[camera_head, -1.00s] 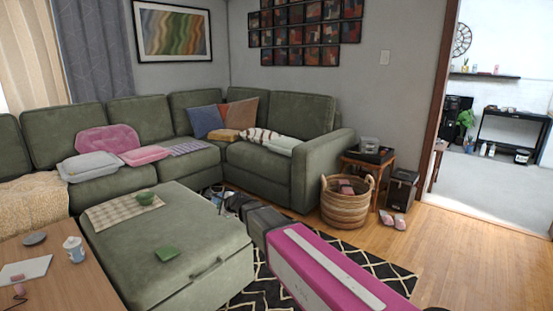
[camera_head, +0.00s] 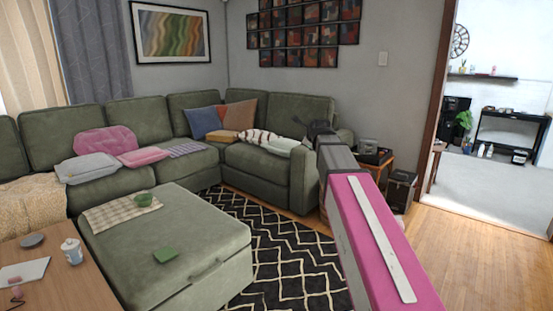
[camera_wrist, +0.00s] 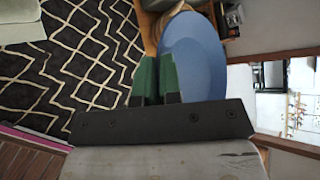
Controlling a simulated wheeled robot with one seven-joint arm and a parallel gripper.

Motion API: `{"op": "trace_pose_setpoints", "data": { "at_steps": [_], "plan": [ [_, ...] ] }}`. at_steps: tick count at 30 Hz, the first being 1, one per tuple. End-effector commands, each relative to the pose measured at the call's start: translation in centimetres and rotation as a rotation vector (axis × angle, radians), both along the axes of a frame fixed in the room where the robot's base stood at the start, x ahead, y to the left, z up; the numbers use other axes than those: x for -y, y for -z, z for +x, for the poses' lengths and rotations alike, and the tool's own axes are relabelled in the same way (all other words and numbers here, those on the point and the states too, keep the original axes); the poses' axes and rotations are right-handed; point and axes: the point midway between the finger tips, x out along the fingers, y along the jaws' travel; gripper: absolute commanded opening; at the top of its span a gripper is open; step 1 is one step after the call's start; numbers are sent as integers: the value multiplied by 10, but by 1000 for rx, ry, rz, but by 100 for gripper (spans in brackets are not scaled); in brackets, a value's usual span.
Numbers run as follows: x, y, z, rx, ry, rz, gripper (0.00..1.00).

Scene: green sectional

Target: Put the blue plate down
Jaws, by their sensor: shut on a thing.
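The blue plate (camera_wrist: 197,62) shows in the wrist view, its broad face seen just right of the green fingers. My gripper (camera_wrist: 157,58) is shut on the plate near its left edge; the exact contact is partly hidden by the fingers. In the head view, my gripper (camera_head: 318,128) is raised in front of the right end of the sofa, small and dark at the tip of my pink and grey arm. I cannot make out the plate in that view. The wrist view shows the plate held above the floor.
A wooden table (camera_head: 55,280) holds a jar at lower left. The patterned rug (camera_head: 285,255) looks clear. A small side table (camera_head: 385,165) stands behind my arm.

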Motion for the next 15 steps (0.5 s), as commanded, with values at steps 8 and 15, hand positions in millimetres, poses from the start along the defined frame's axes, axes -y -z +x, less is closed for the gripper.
{"op": "trace_pose_setpoints", "data": {
  "at_steps": [8, 15],
  "plan": [
    [49, -31, -7, 8, 98, -1, 0],
    [52, 4, -20, 6, 105, -1, 0]
  ]
}}
